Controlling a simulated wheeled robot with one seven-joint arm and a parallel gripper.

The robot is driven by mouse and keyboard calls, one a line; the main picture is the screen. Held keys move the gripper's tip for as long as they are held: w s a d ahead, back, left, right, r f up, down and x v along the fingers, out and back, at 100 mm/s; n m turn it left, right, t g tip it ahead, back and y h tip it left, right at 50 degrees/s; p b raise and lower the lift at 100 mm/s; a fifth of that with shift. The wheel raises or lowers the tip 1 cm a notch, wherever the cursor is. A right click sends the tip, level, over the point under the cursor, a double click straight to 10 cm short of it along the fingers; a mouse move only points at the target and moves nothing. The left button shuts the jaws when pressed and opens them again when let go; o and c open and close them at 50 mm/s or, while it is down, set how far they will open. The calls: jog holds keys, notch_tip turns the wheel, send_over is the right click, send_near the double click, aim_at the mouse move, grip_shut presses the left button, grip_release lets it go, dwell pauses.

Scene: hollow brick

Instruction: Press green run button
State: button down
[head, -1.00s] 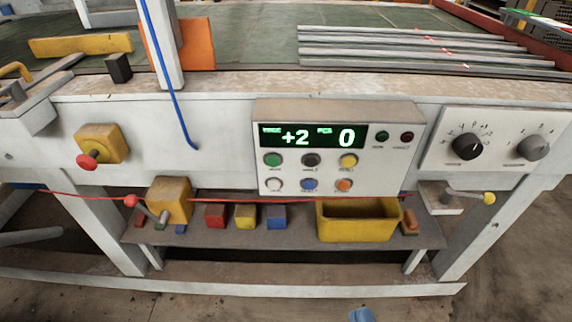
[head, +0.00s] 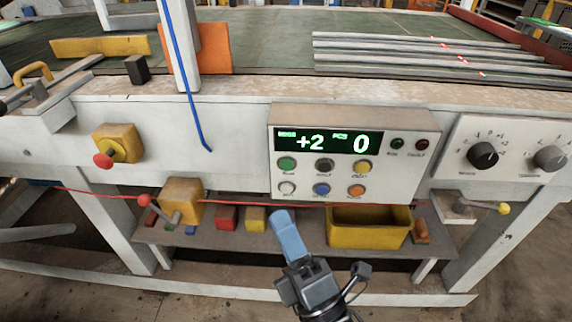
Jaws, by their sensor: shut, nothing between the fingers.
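The green button (head: 287,164) is at the upper left of the button group on the control box (head: 290,115), under the green-lit display (head: 330,142), which reads +2 and 0. Around it are a dark button (head: 324,166), a yellow one (head: 362,167), a white one (head: 287,189), a blue one (head: 321,190) and an orange one (head: 356,191). A small dark green lamp (head: 397,144) sits right of the display. My gripper (head: 280,216) is shut and empty, with light-blue fingers pointing up, below the white button and apart from the panel.
A red cord (head: 100,193) runs across the front, below the box. A shelf (head: 165,233) holds a yellow bin (head: 370,236) and coloured blocks. A red knob (head: 103,160) is at left; dials (head: 483,156) are at right. Metal bars (head: 400,62) lie on the table.

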jog(key=b, duration=0.2)
send_near(287, 165)
jog(key=shift+w+a+r, duration=0.45)
jog(key=shift+a+r, duration=0.25)
jog(key=shift+w+a+r, duration=0.45)
jog(key=shift+a+r, duration=0.2)
jog(key=shift+a, duration=0.1)
jog(key=shift+w+a+r, duration=0.45)
jog(key=shift+a+r, duration=0.25)
dwell(0.4)
jog(key=shift+w, duration=0.4)
jog(key=shift+w+b, duration=0.4)
jog(key=shift+b, duration=0.05)
dwell(0.5)
jog(key=shift+s, duration=0.8)
jog(key=shift+s, duration=0.1)
